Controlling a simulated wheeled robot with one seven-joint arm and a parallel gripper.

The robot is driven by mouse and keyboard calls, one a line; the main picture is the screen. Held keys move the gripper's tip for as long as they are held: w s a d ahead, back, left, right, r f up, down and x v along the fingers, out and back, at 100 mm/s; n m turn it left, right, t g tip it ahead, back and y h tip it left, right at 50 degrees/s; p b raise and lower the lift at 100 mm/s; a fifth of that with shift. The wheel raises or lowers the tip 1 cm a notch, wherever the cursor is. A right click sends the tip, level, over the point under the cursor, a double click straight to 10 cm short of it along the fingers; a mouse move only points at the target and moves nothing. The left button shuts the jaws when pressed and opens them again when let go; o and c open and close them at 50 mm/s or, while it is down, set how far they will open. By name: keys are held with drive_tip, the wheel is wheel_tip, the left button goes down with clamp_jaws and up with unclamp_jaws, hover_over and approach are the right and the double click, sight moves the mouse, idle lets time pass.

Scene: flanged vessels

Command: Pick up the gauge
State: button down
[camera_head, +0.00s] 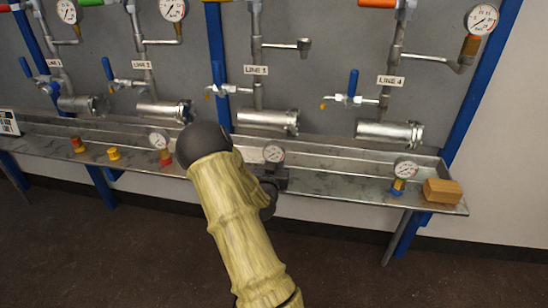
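Three loose gauges with white round dials are on the metal ledge. One gauge (160,142) at the left has an orange and red base. One gauge (274,153) in the middle shows its dial just above my gripper (272,180), and its lower part is hidden. One gauge (404,170) at the right has a yellow and blue base. My gripper is dark, low at the ledge's front edge, and partly hidden behind my arm. Its fingers are too small and dark to tell whether they are open or touch the middle gauge.
The ledge (335,185) also holds a wooden block (443,191), a yellow fitting (114,153) and a red-yellow fitting (77,144). Behind are flanged vessels (268,121), pipes and mounted gauges (481,19). Line 3's side pipe (304,46) ends in a bare fitting.

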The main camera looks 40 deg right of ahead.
sight(274, 151)
drive_tip(key=shift+r, duration=0.1)
wheel_tip(274, 151, up, 10)
drive_tip(key=p, duration=0.2)
idle(0.3)
drive_tip(key=shift+a, duration=0.1)
idle(0.4)
